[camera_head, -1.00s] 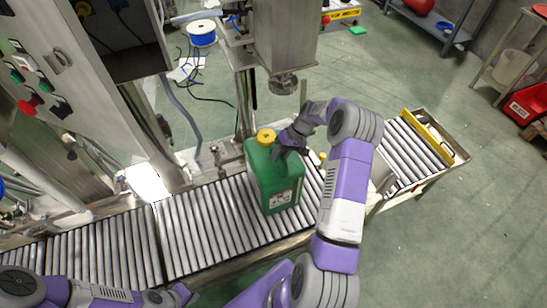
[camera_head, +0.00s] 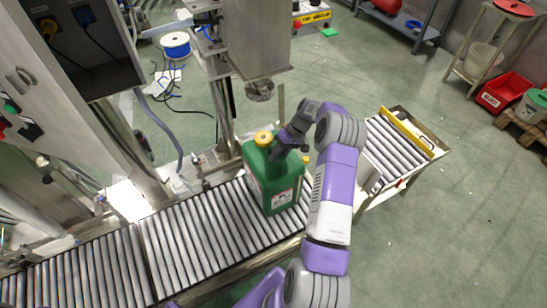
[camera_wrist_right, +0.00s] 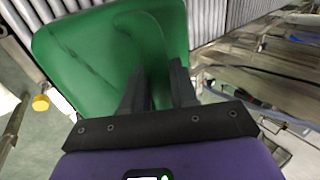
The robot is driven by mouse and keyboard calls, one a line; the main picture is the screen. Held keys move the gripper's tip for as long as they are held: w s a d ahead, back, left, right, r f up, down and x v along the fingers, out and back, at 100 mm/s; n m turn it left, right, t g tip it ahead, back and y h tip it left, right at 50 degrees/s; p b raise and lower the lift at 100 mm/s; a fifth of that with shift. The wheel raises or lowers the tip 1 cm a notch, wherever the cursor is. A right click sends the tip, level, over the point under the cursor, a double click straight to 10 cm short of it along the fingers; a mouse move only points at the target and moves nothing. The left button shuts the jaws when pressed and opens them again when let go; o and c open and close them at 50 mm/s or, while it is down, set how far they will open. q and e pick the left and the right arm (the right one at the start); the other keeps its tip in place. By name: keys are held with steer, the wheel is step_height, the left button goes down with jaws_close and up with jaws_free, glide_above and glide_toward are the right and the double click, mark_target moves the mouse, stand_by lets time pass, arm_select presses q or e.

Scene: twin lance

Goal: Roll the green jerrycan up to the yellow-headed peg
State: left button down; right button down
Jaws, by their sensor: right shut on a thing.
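The green jerrycan (camera_head: 268,187) with a yellow cap stands upright on the roller conveyor (camera_head: 190,240). Its green body also fills the upper left of the right wrist view (camera_wrist_right: 85,55). My right gripper (camera_head: 283,152) is shut on the handle at its top; its dark fingers (camera_wrist_right: 160,85) show against the can in the wrist view. The yellow-headed peg (camera_head: 306,159) shows just right of the can, its lower part hidden by the can and my arm. A small yellow round thing (camera_wrist_right: 40,103) shows at left in the wrist view. My left gripper is not in view.
A steel column with a nozzle (camera_head: 260,90) stands behind the conveyor. A control cabinet (camera_head: 75,100) is at left. Past my right arm is another roller section with a yellow bar (camera_head: 405,130). The rollers left of the can are clear.

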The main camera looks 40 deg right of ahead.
steer(key=shift+s+d+f+b, duration=0.1)
steer(key=shift+s+d+b, duration=0.2)
steer(key=shift+d, duration=0.75)
steer(key=shift+s+d+f+b, duration=0.15)
steer(key=shift+s+d, duration=0.3)
steer(key=shift+d, duration=0.6)
steer(key=shift+s+d+f+b, duration=0.1)
steer(key=shift+s+d, duration=0.25)
steer(key=shift+d, duration=0.7)
steer(key=shift+s+d+b, duration=0.2)
steer(key=shift+d, duration=0.4)
steer(key=shift+s+d+b, duration=0.15)
steer(key=shift+s+d, duration=0.05)
steer(key=shift+d, duration=0.4)
steer(key=c, duration=1)
jaws_free()
steer(key=o, duration=0.5)
steer(key=shift+r, duration=0.1)
steer(key=shift+w, duration=0.1)
steer(key=shift+c, duration=0.7)
steer(key=o, duration=0.5)
steer(key=shift+a, duration=0.1)
steer(key=shift+r, duration=0.1)
